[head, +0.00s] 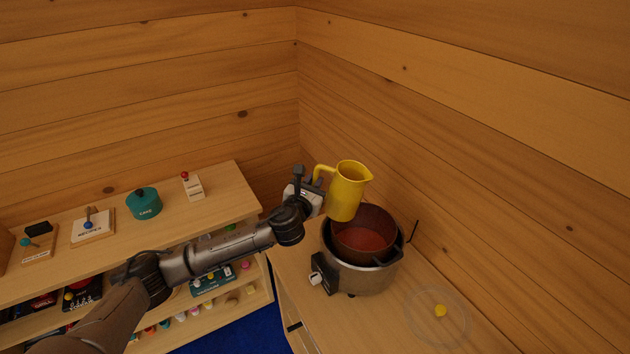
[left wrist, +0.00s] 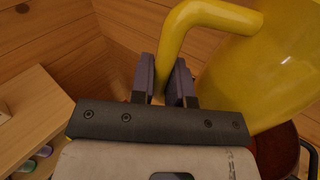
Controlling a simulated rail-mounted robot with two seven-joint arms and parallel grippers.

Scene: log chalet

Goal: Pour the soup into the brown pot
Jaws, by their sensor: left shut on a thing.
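My left gripper (head: 311,185) is shut on the handle of a yellow pitcher (head: 347,190). The left wrist view shows the fingers (left wrist: 167,85) on either side of the yellow handle (left wrist: 172,45). The pitcher is held slightly tilted, its spout to the right, above and in front of the back rim of a brown pot (head: 350,242). The brown pot sits in a round metal cooker on the counter and has reddish content in it. The pitcher's inside is hidden, and no stream shows at its spout. My right gripper is not in view.
The metal cooker (head: 345,278) has a dark side handle and a front knob. A clear round lid (head: 436,318) with a yellow knob lies on the counter (head: 395,325) at right. A shelf (head: 225,200) at left holds a teal pot (head: 144,203) and small boards. Log walls close the corner.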

